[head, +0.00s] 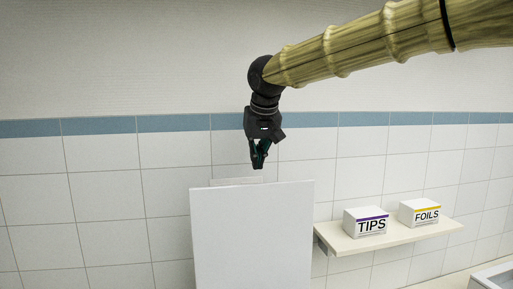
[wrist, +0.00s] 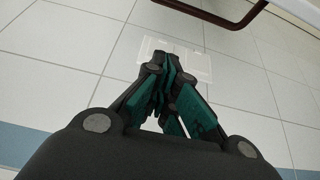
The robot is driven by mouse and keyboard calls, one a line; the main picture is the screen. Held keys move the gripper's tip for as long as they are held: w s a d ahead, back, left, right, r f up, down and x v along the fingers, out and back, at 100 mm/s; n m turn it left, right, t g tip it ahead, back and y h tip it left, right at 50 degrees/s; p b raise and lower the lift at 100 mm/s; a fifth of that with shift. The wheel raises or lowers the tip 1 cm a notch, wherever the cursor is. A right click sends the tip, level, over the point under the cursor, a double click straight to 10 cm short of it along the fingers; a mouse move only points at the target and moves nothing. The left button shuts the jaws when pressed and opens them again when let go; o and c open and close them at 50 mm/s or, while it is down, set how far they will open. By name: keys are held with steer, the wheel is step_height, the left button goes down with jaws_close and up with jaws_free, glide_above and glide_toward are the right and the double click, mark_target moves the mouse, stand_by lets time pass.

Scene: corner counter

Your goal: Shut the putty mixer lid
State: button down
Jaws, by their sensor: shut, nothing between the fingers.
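A large flat white panel (head: 252,240) stands upright at the bottom middle of the head view and looks like the raised mixer lid. The mixer body is not visible there. My gripper (head: 258,166) is shut and empty, pointing down just above the panel's top edge. I cannot tell if it is in front of or behind the panel. In the wrist view my gripper (wrist: 167,68) is shut over the tiled wall. A dark red-brown bar (wrist: 215,17) with a pale surface beside it crosses the top there; I cannot tell which part it is.
A wall shelf (head: 390,238) at right holds a TIPS box (head: 366,222) and a FOILS box (head: 419,212). A pale wall plate (head: 237,181) sits behind the panel's top. A light tray or basin edge (head: 492,277) shows bottom right. The left side is clear.

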step_height(320, 180, down, 6)
steer(key=p, duration=0.4)
steer(key=shift+s+p, duration=0.3)
steer(key=shift+p, duration=0.05)
steer(key=shift+f, duration=0.15)
